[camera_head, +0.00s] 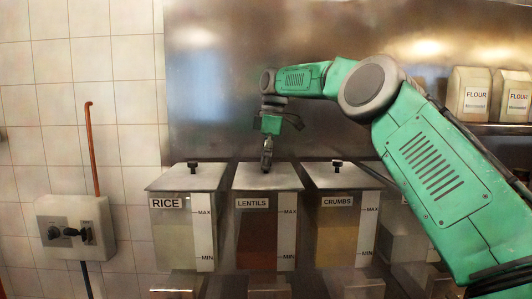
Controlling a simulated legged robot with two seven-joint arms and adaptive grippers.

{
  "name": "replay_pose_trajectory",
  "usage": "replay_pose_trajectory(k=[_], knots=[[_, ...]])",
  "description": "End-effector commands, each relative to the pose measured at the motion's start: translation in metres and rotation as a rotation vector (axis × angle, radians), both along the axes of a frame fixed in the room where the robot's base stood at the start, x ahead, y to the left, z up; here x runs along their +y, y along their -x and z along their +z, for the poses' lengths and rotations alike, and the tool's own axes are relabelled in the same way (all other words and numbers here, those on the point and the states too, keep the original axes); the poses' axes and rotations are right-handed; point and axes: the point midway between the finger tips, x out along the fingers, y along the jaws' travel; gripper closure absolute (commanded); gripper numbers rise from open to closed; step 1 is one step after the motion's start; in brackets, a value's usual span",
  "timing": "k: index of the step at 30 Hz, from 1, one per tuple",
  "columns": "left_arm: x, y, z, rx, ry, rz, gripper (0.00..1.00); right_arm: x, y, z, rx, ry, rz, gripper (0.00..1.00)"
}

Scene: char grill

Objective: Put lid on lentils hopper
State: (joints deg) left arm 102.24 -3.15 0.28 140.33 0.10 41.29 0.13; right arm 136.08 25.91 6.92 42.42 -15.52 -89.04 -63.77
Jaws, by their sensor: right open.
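My right gripper (266,166) points down at the middle of this lid, where a knob would be; the gripper hides any knob. The gripper is open, and I cannot tell whether its fingers touch the lid. My left gripper is out of view.
The rice hopper (171,232) with its lid stands left and the crumbs hopper (337,232) with its lid stands right, both with black knobs. Flour containers (470,95) sit on a shelf at right. A switch box (76,232) is on the tiled wall. A steel wall is behind.

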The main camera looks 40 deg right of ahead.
Motion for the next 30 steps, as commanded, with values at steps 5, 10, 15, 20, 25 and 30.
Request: replay_pose_trajectory(k=[5,10,15,20,25,30], knots=[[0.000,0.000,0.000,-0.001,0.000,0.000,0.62,-0.004,0.000,0.029,-0.003,0.002,-0.003,0.57],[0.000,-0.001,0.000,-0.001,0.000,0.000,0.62,-0.007,0.000,0.046,-0.001,0.002,-0.003,0.57],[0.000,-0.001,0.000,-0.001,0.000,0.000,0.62,-0.009,0.001,0.055,0.000,0.001,-0.001,0.57],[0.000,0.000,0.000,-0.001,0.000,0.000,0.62,-0.009,0.002,0.060,0.001,0.001,0.000,0.57],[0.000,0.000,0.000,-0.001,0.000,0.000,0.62,-0.009,0.002,0.060,0.001,0.000,0.000,0.57],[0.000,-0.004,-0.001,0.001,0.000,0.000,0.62,-0.009,0.002,0.060,0.001,0.000,0.000,0.57]])
